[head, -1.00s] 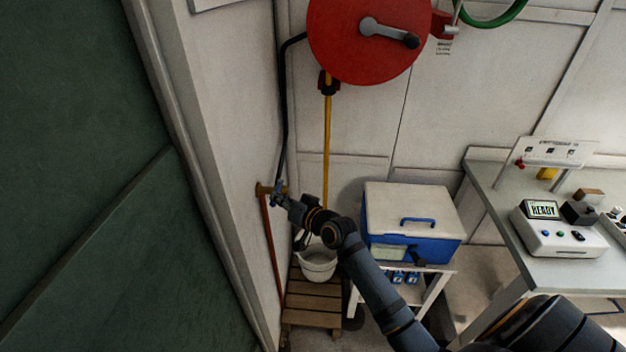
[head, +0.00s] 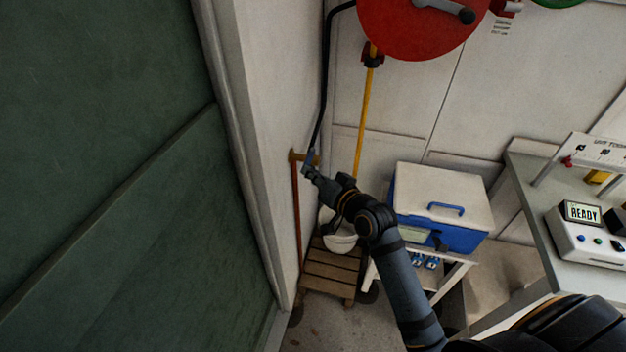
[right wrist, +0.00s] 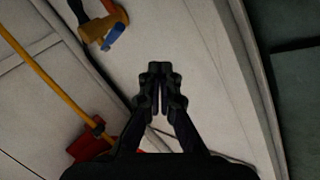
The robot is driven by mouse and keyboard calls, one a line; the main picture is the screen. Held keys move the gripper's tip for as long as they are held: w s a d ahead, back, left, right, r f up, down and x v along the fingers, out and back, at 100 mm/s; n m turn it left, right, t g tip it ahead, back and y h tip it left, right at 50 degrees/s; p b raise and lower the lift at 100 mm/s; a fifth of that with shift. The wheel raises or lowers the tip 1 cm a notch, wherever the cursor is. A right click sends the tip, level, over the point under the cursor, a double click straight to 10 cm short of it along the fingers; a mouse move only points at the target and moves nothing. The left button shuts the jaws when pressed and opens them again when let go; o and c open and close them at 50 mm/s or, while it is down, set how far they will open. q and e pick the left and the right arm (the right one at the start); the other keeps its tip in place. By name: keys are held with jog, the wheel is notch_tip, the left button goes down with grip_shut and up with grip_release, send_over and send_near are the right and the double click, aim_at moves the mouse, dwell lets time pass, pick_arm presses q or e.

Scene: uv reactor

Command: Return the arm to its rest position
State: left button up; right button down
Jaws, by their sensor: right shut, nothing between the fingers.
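My right arm reaches up from the bottom right in the head view. Its gripper (head: 309,169) is near the white wall, at or in front of a brass tap fitting (head: 296,156). In the right wrist view the two dark fingers (right wrist: 160,78) are together with nothing between them. There the brass fitting (right wrist: 103,26) with its blue lever (right wrist: 114,36) lies up and left, apart from the fingertips. My left gripper is in neither view.
A red hose reel (head: 420,25) hangs above. A white bucket (head: 341,243) on a wooden pallet (head: 330,272), a blue and white cooler (head: 452,235) and a bench (head: 545,205) with a READY device (head: 590,240) stand close by. A green panel (head: 110,190) fills the left.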

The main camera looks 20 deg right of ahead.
jog(key=s+d+f+g+h+b, duration=0.15)
jog(key=s+f, duration=0.25)
jog(key=f, duration=1)
jog(key=s+d+f+n+g+h, duration=0.1)
jog(key=s+d+f+g, duration=0.2)
jog(key=f, duration=1.1)
jog(key=s+d+f+g+h, duration=0.1)
jog(key=s+f+g, duration=0.3)
jog(key=f, duration=0.9)
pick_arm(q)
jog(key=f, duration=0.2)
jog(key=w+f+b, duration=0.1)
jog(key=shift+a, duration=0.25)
pick_arm(e)
jog(key=s+d+f+n+g, duration=0.1)
jog(key=s+d+f, duration=0.1)
jog(key=s+f, duration=0.5)
jog(key=s+d+f+n+g+h, duration=0.1)
jog(key=s+f, duration=0.6)
jog(key=s, duration=0.9)
jog(key=s+d+f+n+g, duration=0.1)
jog(key=s+d+f+g, duration=0.1)
jog(key=s+f, duration=0.5)
jog(key=s+g, duration=0.1)
jog(key=s, duration=0.3)
jog(key=shift+s+d+h, duration=0.15)
jog(key=shift+d+h, duration=0.15)
jog(key=shift+h, duration=0.05)
